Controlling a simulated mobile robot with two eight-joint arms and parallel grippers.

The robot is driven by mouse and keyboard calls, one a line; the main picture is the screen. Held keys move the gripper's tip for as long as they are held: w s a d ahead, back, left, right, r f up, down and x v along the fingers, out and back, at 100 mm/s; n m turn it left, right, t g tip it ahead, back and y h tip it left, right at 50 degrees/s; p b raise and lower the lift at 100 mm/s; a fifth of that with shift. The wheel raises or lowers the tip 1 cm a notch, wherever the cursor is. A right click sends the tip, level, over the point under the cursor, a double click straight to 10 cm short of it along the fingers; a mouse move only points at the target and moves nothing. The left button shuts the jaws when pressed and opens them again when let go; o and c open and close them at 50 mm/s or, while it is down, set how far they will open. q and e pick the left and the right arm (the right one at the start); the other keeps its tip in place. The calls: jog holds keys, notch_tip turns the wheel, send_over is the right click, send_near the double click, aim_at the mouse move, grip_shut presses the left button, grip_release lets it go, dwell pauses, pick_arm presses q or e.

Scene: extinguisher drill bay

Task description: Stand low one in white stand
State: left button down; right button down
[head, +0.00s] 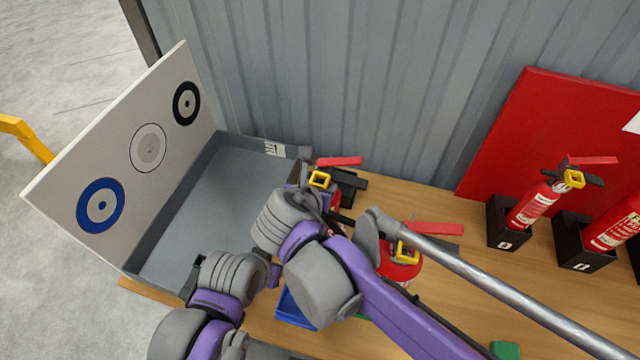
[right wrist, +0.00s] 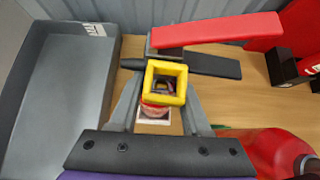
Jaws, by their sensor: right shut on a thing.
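My right gripper (head: 318,196) is shut on a red extinguisher (head: 338,190), by the neck under its red lever and black handle. In the right wrist view this extinguisher shows its red lever (right wrist: 215,31) and a square yellow ring (right wrist: 166,83) between the fingers. Its lower body is mostly hidden. A second red extinguisher (head: 400,268) with a yellow ring stands to the right, partly behind my arm. I cannot read which one is low. I cannot make out a white stand.
A grey tray (head: 222,190) lies left of the held extinguisher, with a white board (head: 120,160) of black, white and blue rings behind it. At the right, red extinguishers stand in black holders (head: 503,232) before a red panel (head: 540,120). A blue container (head: 292,309) lies below my right arm.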

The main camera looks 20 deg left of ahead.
jog(key=shift+f+b, duration=0.5)
jog(key=shift+f, duration=0.25)
dwell(0.6)
dwell(0.3)
jog(key=shift+c, duration=1.4)
grip_release()
jog(key=v, duration=1.1)
jog(key=shift+f, duration=0.15)
